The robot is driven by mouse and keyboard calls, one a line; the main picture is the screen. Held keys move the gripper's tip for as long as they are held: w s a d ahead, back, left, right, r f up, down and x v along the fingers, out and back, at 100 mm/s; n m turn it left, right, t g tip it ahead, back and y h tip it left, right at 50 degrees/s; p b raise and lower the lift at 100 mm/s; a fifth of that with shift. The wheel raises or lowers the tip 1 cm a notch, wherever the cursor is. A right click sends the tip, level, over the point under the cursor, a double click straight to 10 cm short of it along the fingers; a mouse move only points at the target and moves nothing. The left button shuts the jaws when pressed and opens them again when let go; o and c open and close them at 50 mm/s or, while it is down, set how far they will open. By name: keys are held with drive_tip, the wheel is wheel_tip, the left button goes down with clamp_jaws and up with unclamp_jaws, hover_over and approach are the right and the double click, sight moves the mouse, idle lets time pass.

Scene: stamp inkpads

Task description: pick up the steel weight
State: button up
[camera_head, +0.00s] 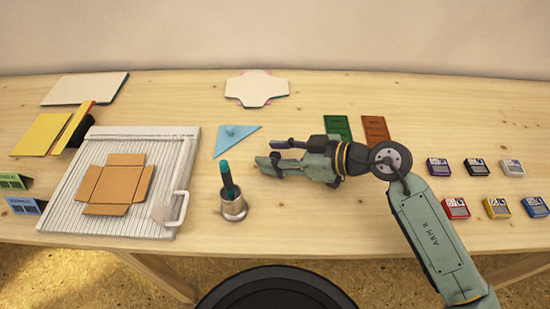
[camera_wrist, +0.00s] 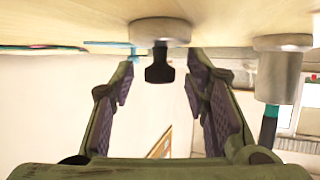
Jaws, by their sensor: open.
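The steel weight (camera_wrist: 161,30) shows in the wrist view as a short steel disc with a black knob. It stands on the table, which appears at the top of that picture. My gripper (camera_wrist: 159,88) is open, with one finger on each side of the knob's line; I see no finger touching it. In the head view my gripper (camera_head: 267,157) is low over the middle of the table, pointing left. There the weight is hard to make out among the fingers.
A steel cup (camera_head: 234,208) holding a teal and black tool stands close by, to the front left. A light blue triangle (camera_head: 235,139) lies behind it. A slatted board (camera_head: 100,226) with a cardboard piece is left. Several inkpads (camera_head: 477,167) sit right.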

drive_tip(key=shift+a+f, duration=0.1)
clamp_jaws()
idle(0.5)
